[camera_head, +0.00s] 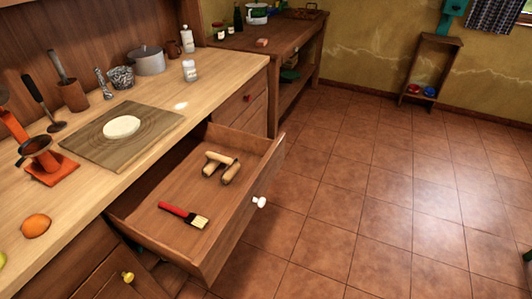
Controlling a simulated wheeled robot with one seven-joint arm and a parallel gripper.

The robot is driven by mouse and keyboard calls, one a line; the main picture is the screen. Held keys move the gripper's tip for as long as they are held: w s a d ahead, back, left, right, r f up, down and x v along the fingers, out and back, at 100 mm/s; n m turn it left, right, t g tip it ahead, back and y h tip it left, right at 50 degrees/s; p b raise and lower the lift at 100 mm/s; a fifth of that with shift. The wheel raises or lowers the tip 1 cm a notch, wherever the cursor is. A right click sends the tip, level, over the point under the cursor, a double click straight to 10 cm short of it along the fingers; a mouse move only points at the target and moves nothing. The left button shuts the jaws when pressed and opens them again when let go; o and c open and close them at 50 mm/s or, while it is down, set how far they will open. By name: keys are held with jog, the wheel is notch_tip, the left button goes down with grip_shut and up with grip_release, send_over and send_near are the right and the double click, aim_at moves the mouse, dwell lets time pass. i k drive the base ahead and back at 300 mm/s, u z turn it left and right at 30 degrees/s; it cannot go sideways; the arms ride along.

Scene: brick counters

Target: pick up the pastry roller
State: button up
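The pastry roller (229,172) appears to be the pale wooden piece with rounded, cylinder-like parts. It lies in the far half of an open drawer (155,186), on the drawer floor and clear of the walls. All of its upper side shows from here. My gripper is not in view, so its state and its distance from the roller do not show.
A brush (184,215) with a red handle lies nearer in the same drawer. The drawer juts from under a wooden counter (215,75). A board (95,150) with pale dough (121,127) lies above it. The tiled floor (350,200) to the right is clear.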

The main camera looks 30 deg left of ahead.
aim_at(215, 156)
jog(key=z, duration=1)
jog(key=i, duration=2.05)
jog(key=u, duration=1.65)
jog(key=i, duration=0.1)
jog(key=u, duration=2.9)
